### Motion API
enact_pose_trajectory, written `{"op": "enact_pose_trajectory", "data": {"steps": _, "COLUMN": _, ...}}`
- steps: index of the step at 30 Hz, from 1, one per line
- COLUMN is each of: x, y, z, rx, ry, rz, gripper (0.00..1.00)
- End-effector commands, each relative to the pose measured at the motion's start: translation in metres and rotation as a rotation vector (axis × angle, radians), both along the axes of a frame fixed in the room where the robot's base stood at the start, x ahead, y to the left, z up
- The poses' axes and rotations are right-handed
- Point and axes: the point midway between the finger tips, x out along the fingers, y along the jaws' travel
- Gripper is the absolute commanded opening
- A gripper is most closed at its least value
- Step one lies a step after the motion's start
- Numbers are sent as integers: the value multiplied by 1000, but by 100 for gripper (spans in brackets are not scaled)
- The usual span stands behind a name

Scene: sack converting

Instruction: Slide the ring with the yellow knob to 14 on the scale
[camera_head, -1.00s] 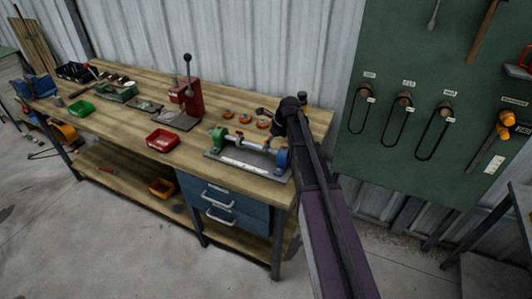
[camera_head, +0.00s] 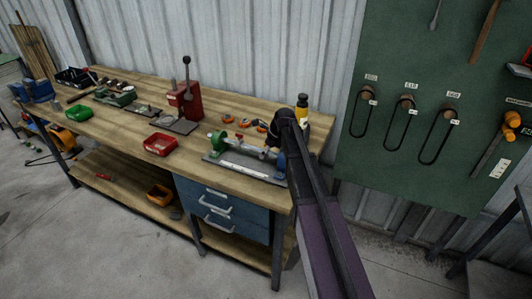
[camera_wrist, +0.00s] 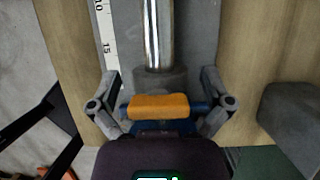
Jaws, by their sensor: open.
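The slide fixture (camera_head: 222,159) lies near the right end of the bench, with a green end, a blue end and a white scale strip (camera_head: 244,171) along its front. In the wrist view, a bright steel shaft (camera_wrist: 158,35) runs into a grey collar (camera_wrist: 152,82). A yellow-orange knob (camera_wrist: 160,106) sits just below the collar, with blue parts beside and under it. The scale (camera_wrist: 104,25) is left of the shaft, with 10 and 15 readable. My gripper (camera_wrist: 158,84) is open, one finger on each side of the knob and collar. In the head view, my gripper (camera_head: 272,139) hides the knob.
Orange discs (camera_head: 228,119) lie behind the fixture. A yellow bottle (camera_head: 302,112) stands behind my arm. A red tray (camera_head: 160,144) and a red press (camera_head: 186,98) are to the left. A dark grey block (camera_wrist: 291,115) is at the right in the wrist view.

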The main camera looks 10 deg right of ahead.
Motion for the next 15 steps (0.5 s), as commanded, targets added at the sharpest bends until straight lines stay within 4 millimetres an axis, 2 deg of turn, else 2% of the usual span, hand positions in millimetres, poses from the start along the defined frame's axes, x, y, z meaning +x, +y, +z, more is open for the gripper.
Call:
{"op": "enact_pose_trajectory", "data": {"steps": 2, "x": 0, "y": 0, "z": 0, "rx": 0, "ry": 0, "rz": 0, "gripper": 99}}
{"op": "enact_pose_trajectory", "data": {"steps": 3, "x": 0, "y": 0, "z": 0, "rx": 0, "ry": 0, "rz": 0, "gripper": 96}}
{"op": "enact_pose_trajectory", "data": {"steps": 5, "x": 0, "y": 0, "z": 0, "rx": 0, "ry": 0, "rz": 0, "gripper": 79}}
{"op": "enact_pose_trajectory", "data": {"steps": 12, "x": 0, "y": 0, "z": 0, "rx": 0, "ry": 0, "rz": 0, "gripper": 7}}
{"op": "enact_pose_trajectory", "data": {"steps": 13, "x": 0, "y": 0, "z": 0, "rx": 0, "ry": 0, "rz": 0, "gripper": 4}}
{"op": "enact_pose_trajectory", "data": {"steps": 15, "x": 0, "y": 0, "z": 0, "rx": 1, "ry": 1, "rz": 0, "gripper": 4}}
